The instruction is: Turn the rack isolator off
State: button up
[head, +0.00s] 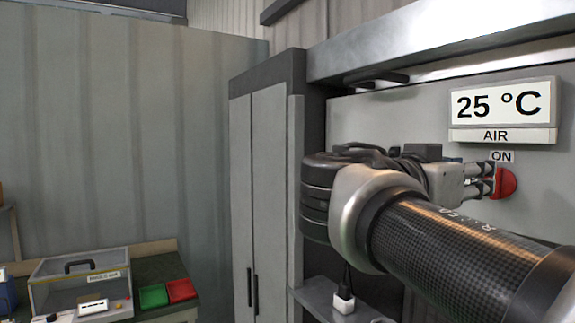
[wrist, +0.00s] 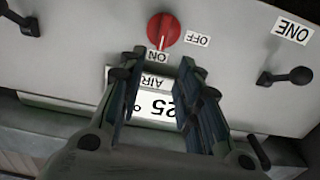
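A red rotary knob (head: 508,183) sits on the grey panel, below the AIR display, with an ON label (head: 502,157) above it. The knob also shows in the wrist view (wrist: 164,28), which is upside down. Its white pointer line points toward the ON label (wrist: 157,58); an OFF label (wrist: 197,40) is beside it. No name label for the knob is readable. My gripper (head: 482,178) is at the knob's left edge in the head view. In the wrist view my gripper (wrist: 161,62) is open and empty, with the knob just beyond its fingertips. Contact cannot be told.
A 25 °C display (head: 500,103) hangs above the knob. Black levers (wrist: 290,76) stick out on both sides in the wrist view, one near a ONE label (wrist: 293,28). A grey cabinet (head: 265,190) stands left. A bench with a clear box (head: 80,280) is lower left.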

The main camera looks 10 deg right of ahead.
jog(key=x, duration=0.9)
jog(key=shift+p, duration=0.3)
jog(key=shift+c, duration=0.3)
grip_shut()
